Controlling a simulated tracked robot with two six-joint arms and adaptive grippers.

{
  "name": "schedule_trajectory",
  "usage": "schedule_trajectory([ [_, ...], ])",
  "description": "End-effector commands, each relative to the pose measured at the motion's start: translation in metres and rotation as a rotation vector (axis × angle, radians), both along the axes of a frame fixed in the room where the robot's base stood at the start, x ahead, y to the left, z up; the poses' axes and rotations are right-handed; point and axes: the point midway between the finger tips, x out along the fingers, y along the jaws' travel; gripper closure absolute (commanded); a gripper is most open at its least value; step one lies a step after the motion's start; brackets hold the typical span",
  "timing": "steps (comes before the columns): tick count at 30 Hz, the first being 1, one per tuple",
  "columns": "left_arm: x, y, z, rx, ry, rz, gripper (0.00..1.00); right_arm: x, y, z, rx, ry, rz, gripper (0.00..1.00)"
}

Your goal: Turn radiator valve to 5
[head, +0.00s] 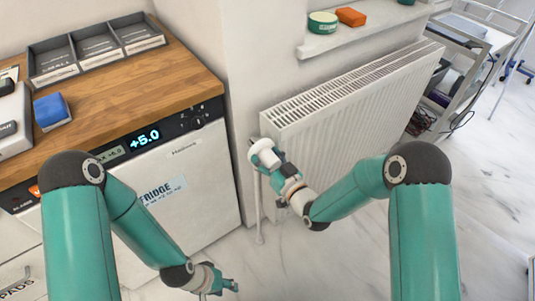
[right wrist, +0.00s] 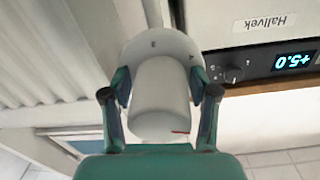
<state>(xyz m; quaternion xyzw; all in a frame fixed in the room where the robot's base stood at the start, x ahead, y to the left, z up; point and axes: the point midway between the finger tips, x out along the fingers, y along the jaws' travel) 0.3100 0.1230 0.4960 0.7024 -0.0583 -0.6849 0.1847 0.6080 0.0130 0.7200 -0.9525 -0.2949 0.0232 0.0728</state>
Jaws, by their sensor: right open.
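The white radiator (head: 350,105) stands against the wall in the head view. Its white valve (head: 262,148) sits at the radiator's near left end, above a thin pipe. In the right wrist view the valve head (right wrist: 160,95) is a white cylinder with a red mark near its lower edge. A wider collar behind it carries small dark characters, too small to read surely. My right gripper (right wrist: 159,93) is open, with one finger on each side of the valve head; I cannot tell whether they touch it. My left gripper (head: 222,284) is low in front of the fridge, its fingers unclear.
The fridge (head: 185,190) with a lit +5.0 display stands left of the radiator, under a wooden counter (head: 170,85) with trays and a blue block (head: 50,109). A sill (head: 375,20) holds a green tin and an orange block. A trolley (head: 470,50) stands right.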

Motion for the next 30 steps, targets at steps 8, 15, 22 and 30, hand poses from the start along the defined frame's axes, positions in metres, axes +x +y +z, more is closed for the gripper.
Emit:
schedule_trajectory([
  [8,0.0,0.0,0.0,0.0,0.0,0.0,0.6,0.001,0.001,0.0,0.0,0.0,0.0,0.42],
  [15,0.0,0.0,0.0,0.0,0.0,0.0,0.6,0.001,0.0,0.0,0.0,-0.001,-0.001,0.82],
  [22,0.0,0.0,-0.016,0.0,0.0,0.0,0.6,0.002,-0.001,-0.003,0.048,0.03,-0.003,0.87],
  [30,0.0,0.0,-0.032,0.0,0.0,0.0,0.6,0.002,-0.002,0.0,0.155,0.108,-0.005,0.87],
])
